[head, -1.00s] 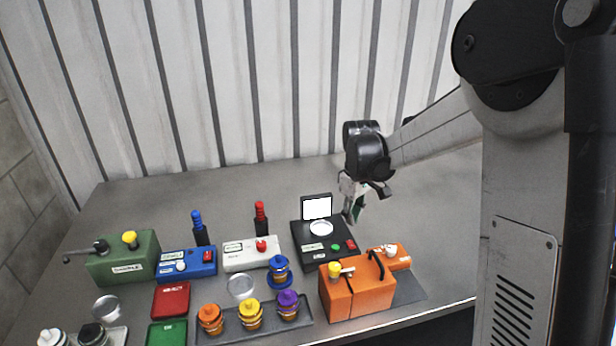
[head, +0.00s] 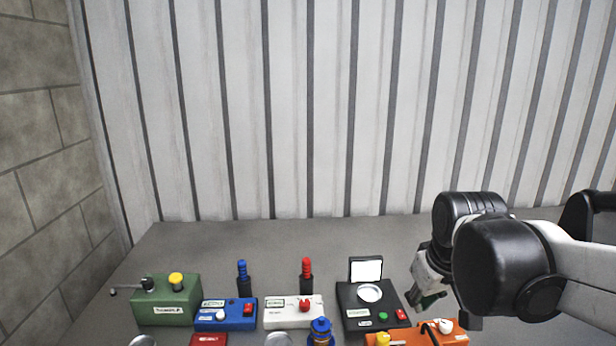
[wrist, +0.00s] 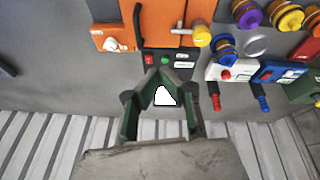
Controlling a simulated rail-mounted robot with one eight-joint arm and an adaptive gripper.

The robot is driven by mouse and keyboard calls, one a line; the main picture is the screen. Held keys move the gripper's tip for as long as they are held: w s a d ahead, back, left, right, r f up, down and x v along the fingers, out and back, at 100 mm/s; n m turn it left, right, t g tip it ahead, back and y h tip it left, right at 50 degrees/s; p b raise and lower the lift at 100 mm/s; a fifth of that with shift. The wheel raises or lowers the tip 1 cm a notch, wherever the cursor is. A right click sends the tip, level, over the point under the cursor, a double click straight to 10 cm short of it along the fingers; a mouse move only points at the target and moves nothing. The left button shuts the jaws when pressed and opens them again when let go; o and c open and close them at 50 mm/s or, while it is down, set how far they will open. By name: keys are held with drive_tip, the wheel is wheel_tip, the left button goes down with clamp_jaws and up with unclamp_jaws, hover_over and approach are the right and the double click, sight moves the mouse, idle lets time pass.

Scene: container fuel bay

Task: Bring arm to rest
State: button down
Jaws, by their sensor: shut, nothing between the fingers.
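My gripper (head: 430,301) hangs at the right in the head view, empty, with its green fingers pointing down and left. It is close to the right side of the black device (head: 352,318) with a lit white screen, and appears above the table. In the wrist view my gripper (wrist: 165,78) has its green fingers drawn in, overlapping the view of the black device (wrist: 184,55) and its screen. Nothing is held. The exact height above the table cannot be told.
An orange unit (head: 400,338) with a black handle is in front of the gripper. To the left are a white box (head: 285,316), a blue box (head: 215,320) and a green box (head: 165,305). A ribbed wall (head: 300,110) stands behind. The table (head: 340,232) behind the devices is bare.

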drive_tip(key=s+a+f+m+t+b, duration=0.1)
drive_tip(key=s+f+m+t, duration=0.1)
drive_tip(key=s, duration=0.9)
drive_tip(key=shift+s+f+m+t+b, duration=0.2)
drive_tip(key=shift+f+m+t+b, duration=0.1)
drive_tip(key=shift+m+t, duration=0.15)
idle(0.6)
